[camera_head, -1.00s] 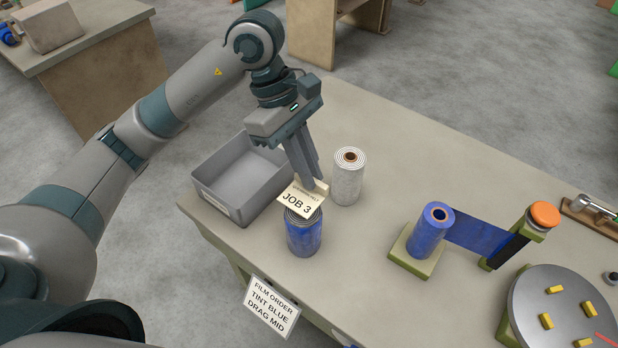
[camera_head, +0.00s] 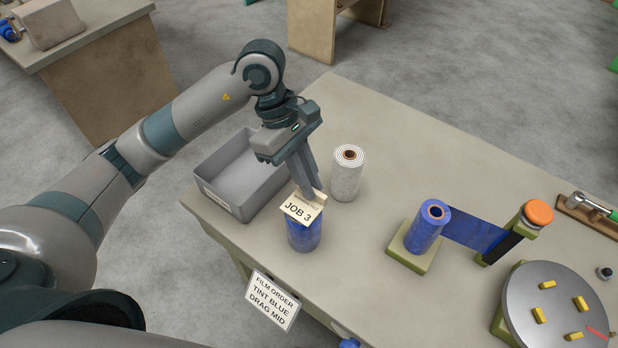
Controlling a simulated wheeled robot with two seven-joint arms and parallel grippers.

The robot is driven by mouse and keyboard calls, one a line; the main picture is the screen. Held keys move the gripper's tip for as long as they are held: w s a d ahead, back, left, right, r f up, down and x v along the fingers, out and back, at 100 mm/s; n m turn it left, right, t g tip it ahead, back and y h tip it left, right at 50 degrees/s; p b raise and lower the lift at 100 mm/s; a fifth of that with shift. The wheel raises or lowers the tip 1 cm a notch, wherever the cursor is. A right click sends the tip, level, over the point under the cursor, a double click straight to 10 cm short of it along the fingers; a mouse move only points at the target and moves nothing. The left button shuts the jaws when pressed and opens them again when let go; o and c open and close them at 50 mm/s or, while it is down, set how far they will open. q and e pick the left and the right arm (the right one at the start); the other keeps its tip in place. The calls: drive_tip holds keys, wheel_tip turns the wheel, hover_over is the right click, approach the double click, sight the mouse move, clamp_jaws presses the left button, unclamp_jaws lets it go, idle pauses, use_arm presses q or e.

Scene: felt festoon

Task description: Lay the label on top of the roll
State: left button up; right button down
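The label (camera_head: 298,210) is a cream card printed "JOB 3". My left gripper (camera_head: 309,194) is shut on the label's far edge and holds it tilted over a blue roll (camera_head: 304,236). The roll stands upright near the table's front edge. The label hides most of the roll's top, and I cannot tell whether the two touch. My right gripper is not in view.
A grey bin (camera_head: 241,178) stands left of the roll, and a white roll (camera_head: 348,173) stands behind it to the right. Another blue roll (camera_head: 427,226) sits on a green stand, its film stretched to an orange-capped post (camera_head: 536,215). A grey turntable (camera_head: 560,306) is at the right. The table (camera_head: 400,150) is clear at the back.

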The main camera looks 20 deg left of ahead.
use_arm(q)
drive_tip(key=o, duration=0.3)
drive_tip(key=shift+r, duration=0.1)
drive_tip(key=shift+w+a+r+b, duration=0.2)
drive_tip(key=shift+a+r+b, duration=0.05)
drive_tip(key=shift+r+b, duration=0.25)
drive_tip(key=shift+b+v, duration=1.85)
drive_tip(key=shift+v, duration=3.5)
drive_tip(key=shift+s+d, duration=0.1)
drive_tip(key=shift+s, duration=0.1)
